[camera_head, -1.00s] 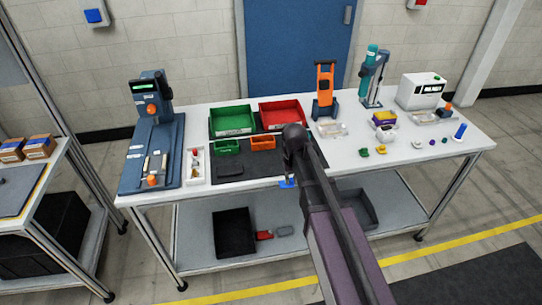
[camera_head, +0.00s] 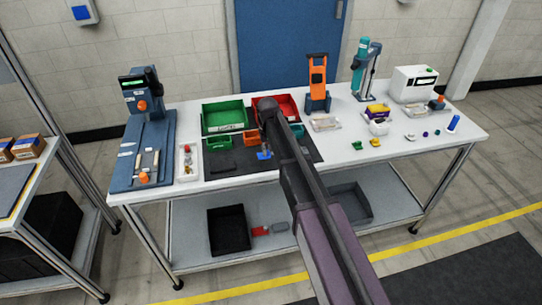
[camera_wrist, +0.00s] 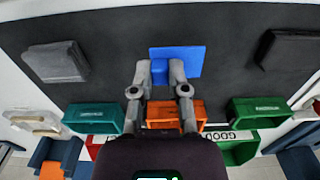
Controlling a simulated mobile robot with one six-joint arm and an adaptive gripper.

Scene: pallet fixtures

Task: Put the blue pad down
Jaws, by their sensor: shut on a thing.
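The blue pad (camera_wrist: 191,55) is a flat rectangle between my fingertips in the wrist view. My gripper (camera_wrist: 163,76) is shut on it. In the head view the blue pad (camera_head: 264,155) shows just below my gripper (camera_head: 266,148), over the dark mat (camera_head: 235,150). Any gap between pad and mat cannot be judged. My arm hides part of the mat's right side in the head view.
In the wrist view a grey block (camera_wrist: 55,62) and a black block (camera_wrist: 290,48) lie on the mat, either side of the pad. Small bins, including an orange one (camera_wrist: 175,110), line the mat's edge. A large green bin (camera_head: 224,117) and red bin (camera_head: 285,105) stand behind.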

